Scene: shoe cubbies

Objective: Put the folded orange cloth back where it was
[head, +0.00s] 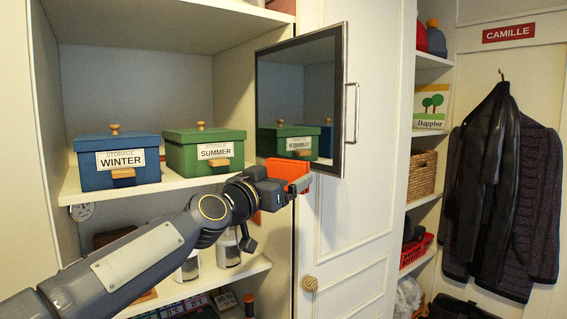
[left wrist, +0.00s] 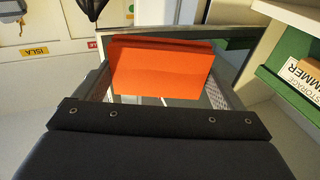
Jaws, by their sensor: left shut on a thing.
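The folded orange cloth (head: 287,169) is a flat, bright orange-red piece held up in front of the dark cabinet door's lower edge. My left gripper (head: 296,184) is shut on it, at the right end of the shelf. In the left wrist view the cloth (left wrist: 162,66) stands between the two fingers of the gripper (left wrist: 160,93), its broad face towards the camera. Part of the cloth is hidden by the gripper in the head view. My right gripper is not in view.
A blue WINTER box (head: 90,180) and a green SUMMER box (head: 183,157) stand on the shelf. The dark glass door (head: 298,85) stands open beside the shelf, with a metal handle (head: 356,113). Jars (head: 228,248) stand on the shelf below.

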